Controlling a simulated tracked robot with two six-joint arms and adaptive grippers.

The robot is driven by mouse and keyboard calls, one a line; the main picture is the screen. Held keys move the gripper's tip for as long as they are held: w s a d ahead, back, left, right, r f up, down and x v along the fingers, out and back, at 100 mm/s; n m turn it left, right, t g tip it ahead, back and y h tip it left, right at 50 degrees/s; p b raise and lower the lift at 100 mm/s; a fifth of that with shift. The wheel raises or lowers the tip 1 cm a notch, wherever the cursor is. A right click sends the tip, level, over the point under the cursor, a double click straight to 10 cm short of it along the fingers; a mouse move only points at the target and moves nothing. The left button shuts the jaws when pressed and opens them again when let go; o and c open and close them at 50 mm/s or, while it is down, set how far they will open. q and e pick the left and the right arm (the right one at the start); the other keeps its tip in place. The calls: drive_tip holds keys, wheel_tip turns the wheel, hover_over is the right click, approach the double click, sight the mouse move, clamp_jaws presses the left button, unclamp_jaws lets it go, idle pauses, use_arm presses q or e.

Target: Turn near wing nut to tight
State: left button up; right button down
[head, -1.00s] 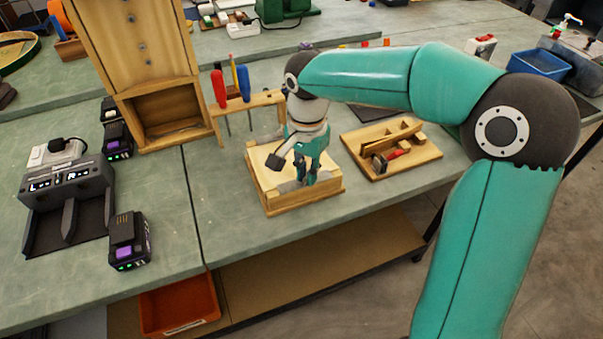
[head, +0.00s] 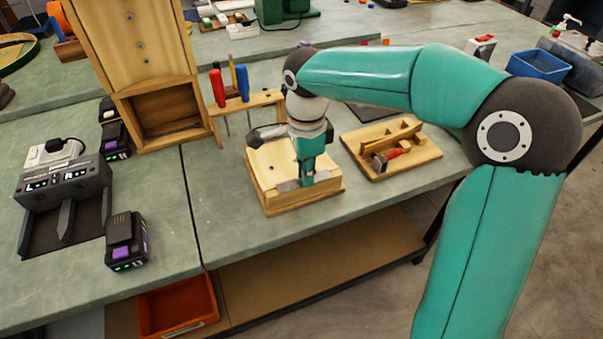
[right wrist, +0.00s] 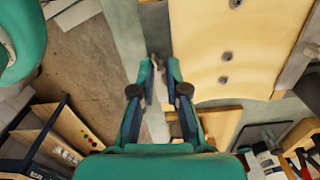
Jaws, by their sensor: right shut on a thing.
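My right gripper (head: 308,182) points down at the near right part of the block and is shut on the near wing nut. The nut itself is mostly hidden by the fingers in the head view. In the right wrist view the two fingertips (right wrist: 157,74) are close together, and the nut cannot be made out clearly between them. My left gripper is out of view.
A tool rack (head: 262,103) with screwdrivers stands behind the block. A wooden tray (head: 425,154) with small tools lies right of it. A wooden cabinet (head: 142,60), a charger (head: 65,184) and a battery (head: 126,242) stand left. An orange bin (head: 178,306) is below.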

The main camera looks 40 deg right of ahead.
drive_tip(key=shift+w+a+r, duration=0.1)
drive_tip(key=shift+w+a, duration=0.05)
drive_tip(key=shift+w, duration=0.1)
drive_tip(key=c, duration=1.2)
unclamp_jaws()
drive_tip(key=shift+w, duration=0.1)
wheel_tip(320, 180, up, 12)
drive_tip(key=shift+f, duration=0.1)
